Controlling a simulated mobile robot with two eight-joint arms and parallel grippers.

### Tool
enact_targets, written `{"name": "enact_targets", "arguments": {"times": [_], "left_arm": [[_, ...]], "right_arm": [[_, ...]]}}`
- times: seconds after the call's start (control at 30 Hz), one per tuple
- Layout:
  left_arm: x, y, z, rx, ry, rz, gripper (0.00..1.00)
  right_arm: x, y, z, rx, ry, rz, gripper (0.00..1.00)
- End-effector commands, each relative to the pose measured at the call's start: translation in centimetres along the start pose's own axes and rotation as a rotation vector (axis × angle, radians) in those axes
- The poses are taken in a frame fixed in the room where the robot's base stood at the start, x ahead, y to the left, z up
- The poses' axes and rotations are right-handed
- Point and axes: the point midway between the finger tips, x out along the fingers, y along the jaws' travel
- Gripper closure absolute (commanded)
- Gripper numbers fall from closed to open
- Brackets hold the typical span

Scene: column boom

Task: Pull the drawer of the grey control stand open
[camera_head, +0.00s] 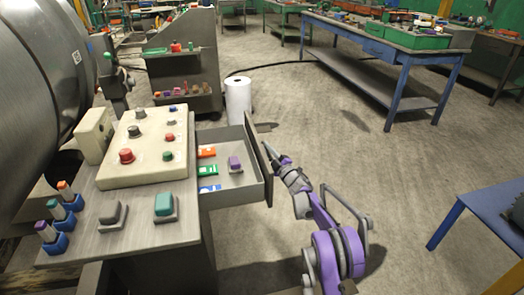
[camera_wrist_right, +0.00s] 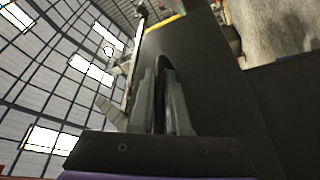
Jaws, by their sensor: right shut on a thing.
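The grey control stand (camera_head: 150,232) is at the left in the head view. Its drawer (camera_head: 230,194) stands pulled out to the right, with orange, green and blue flat items and a purple-topped block inside. The drawer's dark front panel (camera_head: 262,165) faces right and also fills much of the right wrist view (camera_wrist_right: 225,100). My right gripper (camera_head: 272,156) is at the outer face of this panel, shut on the drawer handle; its fingers (camera_wrist_right: 165,105) show up close in the wrist view. The handle itself is mostly hidden by the fingers. My left gripper is not in view.
A white cylinder (camera_head: 238,98) stands behind the drawer. A blue workbench (camera_head: 390,50) is at the back right. The floor (camera_head: 400,165) right of the drawer is mostly clear.

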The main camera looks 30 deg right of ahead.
Motion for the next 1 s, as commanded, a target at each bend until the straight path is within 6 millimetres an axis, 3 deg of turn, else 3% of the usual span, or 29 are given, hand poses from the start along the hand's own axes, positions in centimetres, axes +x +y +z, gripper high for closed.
{"name": "enact_targets", "arguments": {"times": [0.3,0.33,0.47,0.8,1.0], "left_arm": [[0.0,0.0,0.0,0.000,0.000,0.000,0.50],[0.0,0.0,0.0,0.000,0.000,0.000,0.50],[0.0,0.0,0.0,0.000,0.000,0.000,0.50],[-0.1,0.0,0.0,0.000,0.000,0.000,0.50],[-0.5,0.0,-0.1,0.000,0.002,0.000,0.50]], "right_arm": [[0.0,0.0,0.0,-0.001,0.000,0.000,1.00],[0.0,0.0,0.0,-0.001,0.000,0.000,0.80],[0.0,0.0,0.0,-0.001,0.000,0.000,0.56],[-0.2,0.0,0.0,-0.001,0.000,0.000,0.55],[-2.8,0.2,0.0,-0.001,-0.001,0.002,0.55]]}}
